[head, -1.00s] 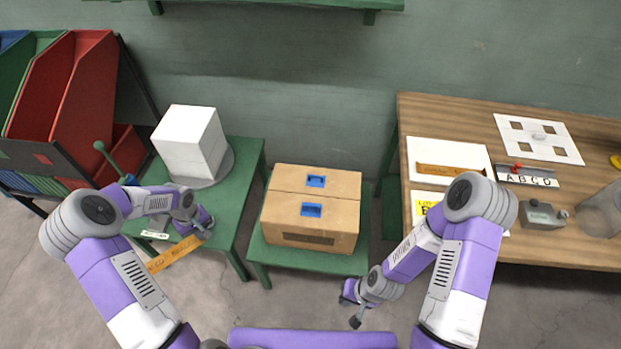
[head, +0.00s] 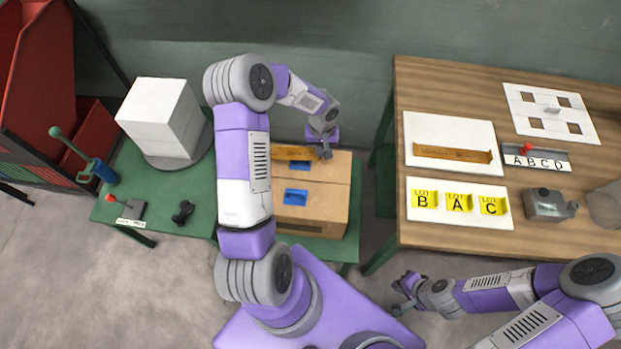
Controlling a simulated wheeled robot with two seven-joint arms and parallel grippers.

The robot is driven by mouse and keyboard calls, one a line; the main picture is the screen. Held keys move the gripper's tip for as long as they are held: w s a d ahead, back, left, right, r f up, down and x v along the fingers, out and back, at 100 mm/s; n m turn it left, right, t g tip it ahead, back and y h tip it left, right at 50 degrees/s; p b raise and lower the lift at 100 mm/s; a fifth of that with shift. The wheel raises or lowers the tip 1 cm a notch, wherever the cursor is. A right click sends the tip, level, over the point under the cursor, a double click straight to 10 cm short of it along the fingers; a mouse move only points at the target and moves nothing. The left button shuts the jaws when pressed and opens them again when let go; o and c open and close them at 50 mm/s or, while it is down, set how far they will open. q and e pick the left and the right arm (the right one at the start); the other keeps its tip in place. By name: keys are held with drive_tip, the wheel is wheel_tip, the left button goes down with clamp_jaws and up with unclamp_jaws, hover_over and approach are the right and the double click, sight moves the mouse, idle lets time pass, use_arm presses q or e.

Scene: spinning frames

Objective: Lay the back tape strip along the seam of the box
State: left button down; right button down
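The cardboard box (head: 318,216) stands on a low green stand, with a seam (head: 325,182) across its top between two blue patches. An orange-brown tape strip (head: 291,153) shows over the back part of the box top, behind the seam; its left part is hidden by my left arm. My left gripper (head: 323,152) is at the strip's right end and appears shut on it. Whether the strip touches the box, I cannot tell. A second strip (head: 453,154) lies on a white board on the wooden table. My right gripper (head: 400,297) is open and empty, low in front of the table.
The wooden table (head: 425,255) holds yellow lettered tags (head: 459,203), a grey device (head: 548,204) and a white plate with square holes (head: 552,113). A white block (head: 162,118) stands on a round plate on the left green table (head: 165,213). A red bin (head: 40,80) is far left.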

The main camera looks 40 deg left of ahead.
use_arm(q)
drive_tip(key=m+b, duration=0.1)
drive_tip(key=b, duration=0.5)
approach(333, 185)
wheel_tip(333, 185, down, 6)
drive_tip(key=shift+b, duration=1.25)
drive_tip(key=shift+f, duration=0.1)
drive_tip(key=c, duration=1.7)
unclamp_jaws()
drive_tip(key=o, duration=0.4)
